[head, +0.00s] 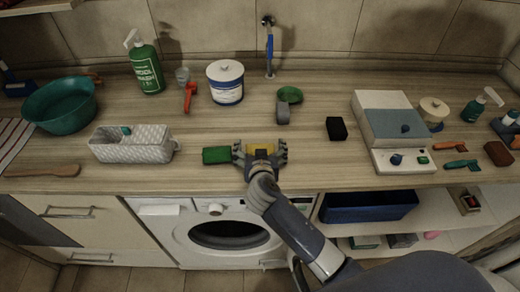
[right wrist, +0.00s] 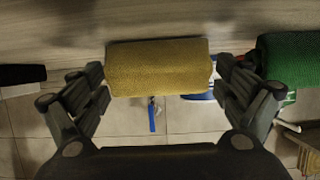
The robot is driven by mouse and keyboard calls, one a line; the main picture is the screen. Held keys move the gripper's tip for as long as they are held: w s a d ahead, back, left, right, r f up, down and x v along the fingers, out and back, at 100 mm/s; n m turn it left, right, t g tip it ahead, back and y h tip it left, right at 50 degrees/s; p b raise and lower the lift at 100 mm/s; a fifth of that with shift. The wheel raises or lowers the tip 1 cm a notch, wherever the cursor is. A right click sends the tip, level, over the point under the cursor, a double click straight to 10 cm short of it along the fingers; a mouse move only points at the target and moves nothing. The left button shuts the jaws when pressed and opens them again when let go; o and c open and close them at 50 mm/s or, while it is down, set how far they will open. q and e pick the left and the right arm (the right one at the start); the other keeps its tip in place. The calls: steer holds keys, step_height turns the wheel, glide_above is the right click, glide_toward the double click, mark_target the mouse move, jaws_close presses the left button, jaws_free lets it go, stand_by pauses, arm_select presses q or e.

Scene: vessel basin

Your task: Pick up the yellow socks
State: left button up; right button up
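The yellow socks (head: 263,148) are a rolled, ribbed bundle lying on the wooden counter near its front edge, above the washing machine. My right gripper (head: 260,152) is over them, with one finger at each end of the roll. In the right wrist view, the yellow socks (right wrist: 158,68) lie between the spread fingers of the right gripper (right wrist: 158,75). A narrow gap shows at each end, so the gripper looks open around them. The palm hides part of the socks in the head view. My left gripper is not in view.
A green roll (head: 216,155) lies close beside the gripper's left finger; it also shows in the right wrist view (right wrist: 288,58). A white woven basket (head: 132,144) stands further left. A black block (head: 336,128) and a grey-white box (head: 392,118) stand to the right. The counter behind the socks is clear.

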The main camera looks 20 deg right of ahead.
steer(key=c, duration=0.7)
arm_select(q)
steer(key=shift+s, duration=0.25)
steer(key=shift+w+r, duration=0.1)
steer(key=shift+w, duration=0.05)
arm_select(e)
steer(key=shift+r, duration=0.1)
